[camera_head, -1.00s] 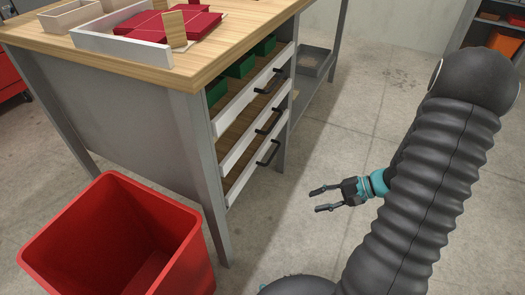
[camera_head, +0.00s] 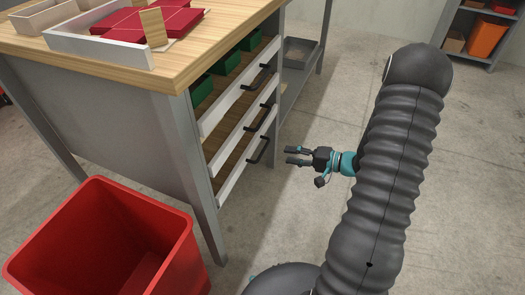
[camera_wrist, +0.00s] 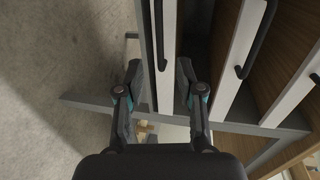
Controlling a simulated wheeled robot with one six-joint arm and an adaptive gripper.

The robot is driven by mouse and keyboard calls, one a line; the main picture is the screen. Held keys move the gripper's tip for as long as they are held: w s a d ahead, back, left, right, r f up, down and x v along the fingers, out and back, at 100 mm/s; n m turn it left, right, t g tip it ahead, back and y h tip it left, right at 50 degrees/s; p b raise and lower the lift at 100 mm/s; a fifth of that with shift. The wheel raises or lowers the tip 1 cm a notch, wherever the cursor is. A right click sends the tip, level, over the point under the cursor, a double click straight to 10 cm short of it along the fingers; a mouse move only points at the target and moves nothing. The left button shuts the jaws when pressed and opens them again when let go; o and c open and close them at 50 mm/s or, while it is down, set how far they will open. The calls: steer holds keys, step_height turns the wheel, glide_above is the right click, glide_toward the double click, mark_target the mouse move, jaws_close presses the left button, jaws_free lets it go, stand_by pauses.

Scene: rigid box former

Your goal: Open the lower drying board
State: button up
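The lower drying board (camera_head: 228,184) has a white front and a black bar handle (camera_head: 262,151). It sits lowest of three in the bench side and appears shut. In the wrist view its front (camera_wrist: 168,75) runs up the middle, with its handle (camera_wrist: 160,42) just ahead of the fingers. My gripper (camera_head: 290,156) is open and empty, a short way right of the handle in the head view. In the wrist view the fingertips (camera_wrist: 160,76) lie to either side of the handle's line; no contact is clear.
The middle board (camera_head: 227,146) and upper board (camera_head: 222,106) with similar handles are above. Green bins (camera_head: 226,62) stand inside the bench. A red bin (camera_head: 60,235) stands at the front left. The wooden bench top (camera_head: 185,68) overhangs. Floor behind my gripper is clear.

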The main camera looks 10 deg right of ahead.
mark_target(263, 150)
steer(key=x, duration=1)
steer(key=shift+w+a+f+p, duration=0.1)
steer(key=shift+w+a+p, duration=0.05)
steer(key=shift+a+p, duration=0.15)
jaws_close()
